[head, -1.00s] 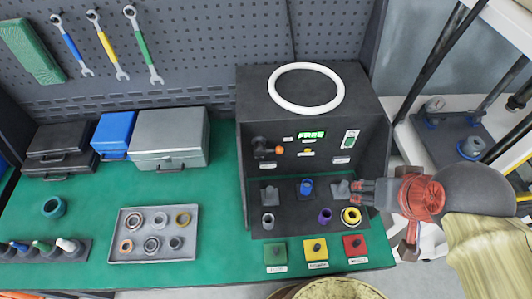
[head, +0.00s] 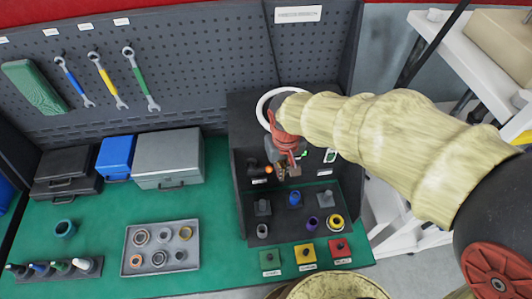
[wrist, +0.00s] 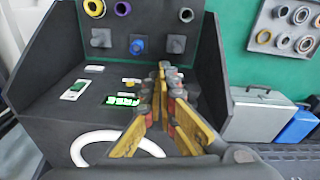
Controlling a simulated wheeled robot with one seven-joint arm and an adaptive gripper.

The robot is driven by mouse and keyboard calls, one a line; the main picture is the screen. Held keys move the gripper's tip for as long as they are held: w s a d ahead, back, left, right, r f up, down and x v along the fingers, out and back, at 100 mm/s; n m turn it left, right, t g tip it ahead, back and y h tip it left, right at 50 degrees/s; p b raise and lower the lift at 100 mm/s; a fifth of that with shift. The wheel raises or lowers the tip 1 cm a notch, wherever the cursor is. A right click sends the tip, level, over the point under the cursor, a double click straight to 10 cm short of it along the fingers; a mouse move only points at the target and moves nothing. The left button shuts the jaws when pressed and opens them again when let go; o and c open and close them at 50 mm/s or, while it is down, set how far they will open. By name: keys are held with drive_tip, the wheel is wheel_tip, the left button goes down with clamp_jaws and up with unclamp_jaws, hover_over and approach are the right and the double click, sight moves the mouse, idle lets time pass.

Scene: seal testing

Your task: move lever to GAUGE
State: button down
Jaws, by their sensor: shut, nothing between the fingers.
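The lever (head: 256,171) is a dark handle with an orange tip, on the back panel inside the dark test box (head: 238,190). Its orange tip points right in the head view. My gripper (head: 287,173) is in front of that panel, just right of the orange tip, with its fingers together and empty. I cannot tell whether it touches the tip. In the wrist view my gripper (wrist: 163,72) hides most of the lever area. A green lit display (wrist: 122,100) is beside the fingers there. The GAUGE label is too small to read.
The box floor holds several fittings, including a blue one (head: 295,198) and a yellow ring (head: 335,222). Green, yellow and red pads (head: 305,253) are in front. A grey tray (head: 128,262) of rings stands left.

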drive_tip(key=w+a+m+t, duration=0.1)
drive_tip(key=w+a, duration=0.3)
drive_tip(key=w, duration=0.3)
drive_tip(key=shift+w+a+f+m, duration=0.3)
drive_tip(key=shift+w+a, duration=0.1)
drive_tip(key=f, duration=0.3)
drive_tip(key=w+f, duration=0.1)
drive_tip(key=f, duration=0.2)
drive_tip(key=w+f, duration=0.1)
drive_tip(key=f, duration=0.2)
drive_tip(key=shift+a+f, duration=0.2)
drive_tip(key=shift+f, duration=0.2)
drive_tip(key=shift+y, duration=0.3)
